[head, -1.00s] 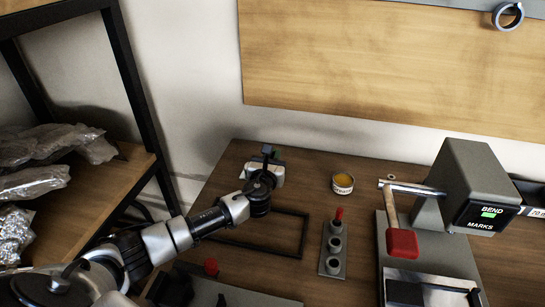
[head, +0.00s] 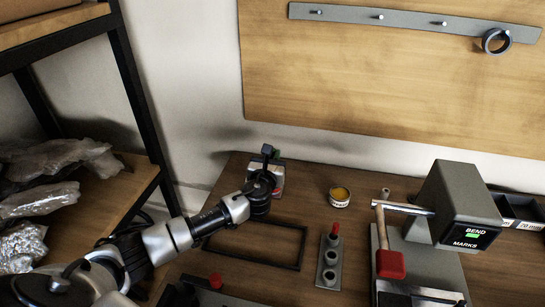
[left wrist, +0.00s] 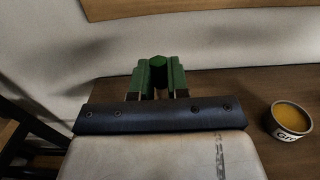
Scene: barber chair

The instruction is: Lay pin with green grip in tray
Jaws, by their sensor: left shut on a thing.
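My left gripper (head: 270,153) is over the back left of the wooden bench, near the wall. In the left wrist view its fingers (left wrist: 160,82) are shut on the pin with green grip (left wrist: 158,61), whose six-sided green end shows between them. The rest of the pin is hidden. A low dark rectangular rim (head: 300,248), which looks like the tray, lies on the bench nearer than the gripper. Its inside looks empty where it shows; my arm crosses near its left side. My right gripper is not in view.
A grey block with holes (head: 330,270) holds a red-topped pin (head: 335,229). A tin with yellow contents (head: 340,196) stands behind it. A shelf with bags (head: 60,160) stands at left.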

